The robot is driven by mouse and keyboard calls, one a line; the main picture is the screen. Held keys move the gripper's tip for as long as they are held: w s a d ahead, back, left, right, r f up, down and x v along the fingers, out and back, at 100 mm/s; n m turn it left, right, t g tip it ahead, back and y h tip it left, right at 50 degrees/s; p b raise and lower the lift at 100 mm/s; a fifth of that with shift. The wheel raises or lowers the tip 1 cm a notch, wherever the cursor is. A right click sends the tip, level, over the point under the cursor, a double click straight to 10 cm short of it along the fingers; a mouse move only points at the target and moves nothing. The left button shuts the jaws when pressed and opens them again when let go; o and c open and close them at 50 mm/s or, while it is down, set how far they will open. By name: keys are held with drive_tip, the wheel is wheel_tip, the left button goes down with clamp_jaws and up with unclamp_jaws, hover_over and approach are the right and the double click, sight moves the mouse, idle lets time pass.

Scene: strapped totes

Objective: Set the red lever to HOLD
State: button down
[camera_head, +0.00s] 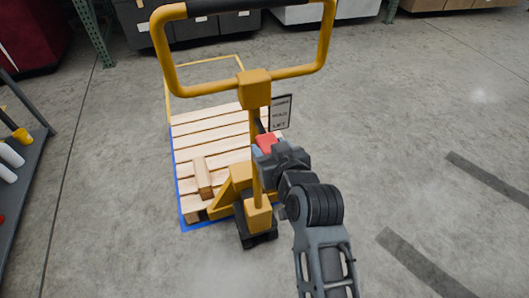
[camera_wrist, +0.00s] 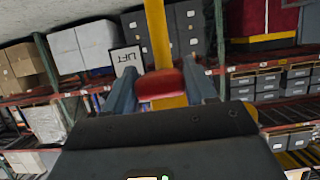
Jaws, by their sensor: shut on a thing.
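The red lever (camera_head: 267,139) is on the yellow post of a pallet jack (camera_head: 255,90), below its handle. My gripper (camera_head: 266,149) reaches it from the lower right and is shut on it. In the wrist view the red lever (camera_wrist: 160,84) lies between the two grey fingers, in front of the yellow post (camera_wrist: 157,35). A label plate (camera_head: 281,112) beside the post carries several lines of small text, with LIFT at the bottom. Part of this plate (camera_wrist: 127,59) also shows in the wrist view. I cannot tell which setting the lever is at.
A wooden pallet (camera_head: 210,137) with a loose wooden block (camera_head: 203,177) lies behind the jack, inside a blue floor outline. A grey shelf (camera_head: 25,180) stands at the left, and racks with boxes stand at the back. The floor at the right is clear.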

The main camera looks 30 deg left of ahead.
drive_tip(key=shift+r+p, duration=0.25)
drive_tip(key=shift+p, duration=0.15)
drive_tip(key=shift+c, duration=2.2)
unclamp_jaws()
drive_tip(key=v, duration=0.8)
drive_tip(key=shift+b, duration=0.35)
drive_tip(key=shift+a, duration=0.1)
